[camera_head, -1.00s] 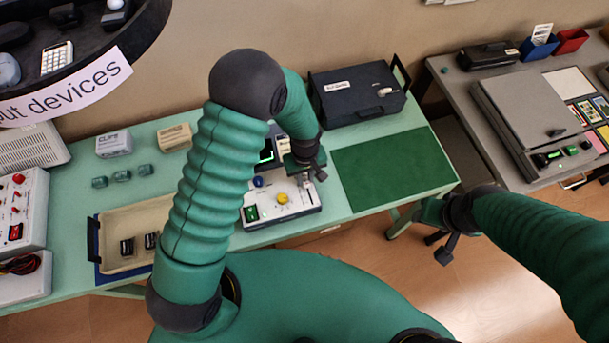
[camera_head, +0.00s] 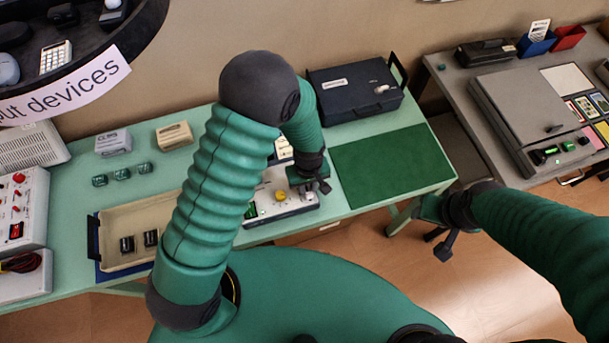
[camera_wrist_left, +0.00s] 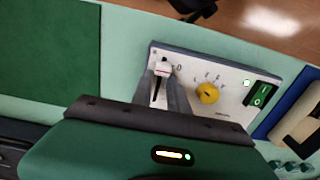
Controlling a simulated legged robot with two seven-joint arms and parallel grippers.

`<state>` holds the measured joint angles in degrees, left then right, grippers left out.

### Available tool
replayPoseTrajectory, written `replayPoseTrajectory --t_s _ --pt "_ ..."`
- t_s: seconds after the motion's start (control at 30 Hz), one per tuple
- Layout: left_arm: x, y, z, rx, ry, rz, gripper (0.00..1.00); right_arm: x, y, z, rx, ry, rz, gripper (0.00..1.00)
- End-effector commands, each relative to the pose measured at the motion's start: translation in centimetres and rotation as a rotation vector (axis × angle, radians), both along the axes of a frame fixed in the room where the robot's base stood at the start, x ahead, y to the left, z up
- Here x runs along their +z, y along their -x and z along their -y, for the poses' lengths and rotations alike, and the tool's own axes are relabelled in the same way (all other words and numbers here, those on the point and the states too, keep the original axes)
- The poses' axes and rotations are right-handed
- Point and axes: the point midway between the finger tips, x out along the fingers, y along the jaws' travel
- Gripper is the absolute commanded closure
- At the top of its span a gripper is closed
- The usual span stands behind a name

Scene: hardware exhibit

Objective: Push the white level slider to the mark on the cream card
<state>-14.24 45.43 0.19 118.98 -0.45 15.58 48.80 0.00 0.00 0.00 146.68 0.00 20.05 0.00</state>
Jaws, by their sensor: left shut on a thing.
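The white control panel (camera_head: 268,212) lies on the green table, mostly behind my left arm. In the left wrist view the white slider cap (camera_wrist_left: 166,67) is at the upper end of its slot. My left gripper (camera_wrist_left: 168,84) is shut on the slider cap; it also shows in the head view (camera_head: 309,194), at the panel's right end. A small cream card (camera_head: 284,149) stands behind the panel, partly hidden by my arm; its mark is not readable. My right gripper (camera_head: 441,243) hangs empty and open over the floor, right of the table.
On the panel are a yellow knob (camera_wrist_left: 208,93) and a green switch (camera_wrist_left: 262,95). A green mat (camera_head: 392,166) lies clear to the right, with a dark case (camera_head: 355,92) behind it. A cream tray (camera_head: 130,255) stands left.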

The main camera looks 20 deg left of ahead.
Motion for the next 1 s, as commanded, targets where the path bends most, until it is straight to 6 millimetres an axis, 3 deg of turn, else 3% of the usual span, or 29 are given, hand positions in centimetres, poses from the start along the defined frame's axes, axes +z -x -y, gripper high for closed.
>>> replayPoseTrajectory --t_s 0.23,0.27,0.43,0.77,0.87,1.0 --pt "0.3 -0.3 0.2 0.001 0.002 0.007 1.0 0.1 0.0 0.0 0.0 0.0 0.0 0.5" --pt "0.3 -0.3 0.2 0.001 0.002 0.009 0.79 0.1 0.0 0.0 0.0 0.0 0.0 0.5" --pt "0.2 -0.2 0.1 0.001 0.001 0.006 0.58 0.1 0.0 0.0 0.0 0.0 0.0 0.5" --pt "0.4 -0.2 0.1 0.001 0.0 0.004 0.58 0.0 0.0 0.0 0.0 0.0 0.0 0.5" --pt "1.7 -0.3 0.1 0.0 0.001 0.006 0.58 -0.1 0.0 0.0 0.0 0.0 0.0 0.5" --pt "5.3 -0.3 0.1 0.0 0.002 0.011 0.58 -0.3 0.0 0.0 0.0 0.0 0.0 0.5"
